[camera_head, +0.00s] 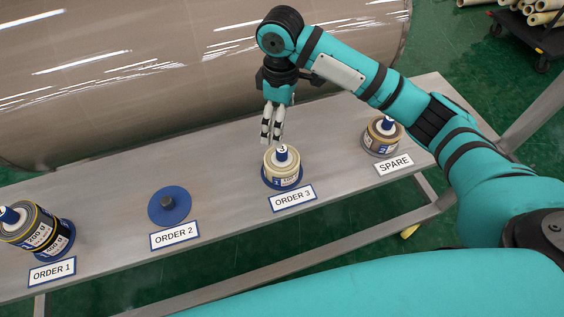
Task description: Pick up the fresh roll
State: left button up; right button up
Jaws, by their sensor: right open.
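My right gripper (271,138) is open and points down just behind and left of the top of the cream roll (281,170); I cannot tell whether it touches it. That roll sits on a blue base at the ORDER 3 label and has a blue-and-white core top. Another roll (382,136), brownish with a blue core top, stands at the SPARE label. Dark labelled rolls (36,229) are stacked, tilted in the picture, at the ORDER 1 label. Which roll is the fresh one is not marked. My left gripper is not in view.
The long grey bench (110,205) carries the stations. A large brown wrapped cylinder (150,80) lies behind the bench. A dark cart (530,35) with cream tubes stands at the far right.

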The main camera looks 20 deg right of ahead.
aim_at(281, 149)
notch_tip(281, 149, down, 12)
jog(key=shift+r+p, duration=0.25)
jog(key=shift+p, duration=0.65)
jog(key=shift+f, duration=0.6)
notch_tip(281, 149, down, 4)
jog(key=shift+d+f+p, duration=0.1)
jog(key=shift+f+p, duration=0.05)
jog(key=shift+p, duration=0.5)
jog(key=shift+c, duration=0.3)
jog(key=c, duration=0.8)
jog(key=shift+w, duration=0.1)
